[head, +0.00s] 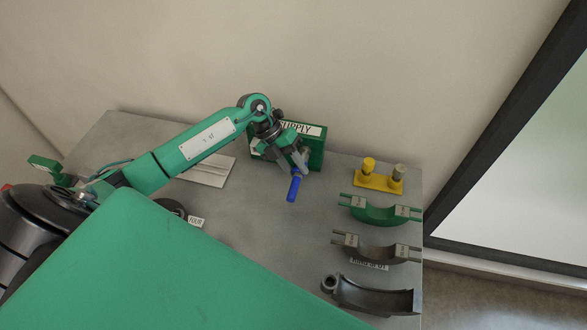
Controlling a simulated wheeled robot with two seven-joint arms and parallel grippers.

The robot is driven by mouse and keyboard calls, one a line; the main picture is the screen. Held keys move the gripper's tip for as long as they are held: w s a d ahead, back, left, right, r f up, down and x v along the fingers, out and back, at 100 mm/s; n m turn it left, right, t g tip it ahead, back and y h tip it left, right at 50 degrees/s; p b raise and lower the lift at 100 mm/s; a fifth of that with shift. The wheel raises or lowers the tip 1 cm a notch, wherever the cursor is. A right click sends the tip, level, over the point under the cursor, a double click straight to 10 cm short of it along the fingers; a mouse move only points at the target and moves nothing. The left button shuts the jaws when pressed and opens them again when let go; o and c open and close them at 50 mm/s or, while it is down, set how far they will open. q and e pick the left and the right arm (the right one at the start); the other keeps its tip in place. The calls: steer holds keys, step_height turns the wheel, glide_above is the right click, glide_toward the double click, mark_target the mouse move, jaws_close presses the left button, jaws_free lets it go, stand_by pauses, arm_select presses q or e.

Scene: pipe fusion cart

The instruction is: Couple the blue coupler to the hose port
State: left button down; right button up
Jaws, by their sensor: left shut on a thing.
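My left gripper (297,168) is at the end of the green arm that comes in from the left. It is shut on the blue coupler (293,188), which hangs tilted below the fingers. The gripper and coupler are in front of the green supply box (315,155), near its lower edge. The hose port cannot be made out; the gripper and arm cover part of the box's front. I cannot tell whether the coupler touches the box. My right gripper is not in view.
A yellow stand (379,181) with two capped posts is right of the box. A green half-ring clamp (378,214), a grey one (376,250) and a dark curved part (372,295) lie down the right side. A pale flat plate (208,171) lies left on the grey table (250,235).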

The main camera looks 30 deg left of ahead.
arm_select(q)
steer(key=shift+w+a, duration=0.1)
steer(key=shift+w, duration=0.35)
steer(key=c, duration=0.9)
jaws_free()
steer(key=shift+c, duration=0.2)
steer(key=s+b+v, duration=0.1)
steer(key=b+v, duration=0.4)
steer(key=v, duration=0.8)
steer(key=shift+w+a+r, duration=0.25)
steer(key=shift+w+r, duration=0.1)
steer(key=shift+w, duration=0.1)
steer(key=shift+f, duration=0.1)
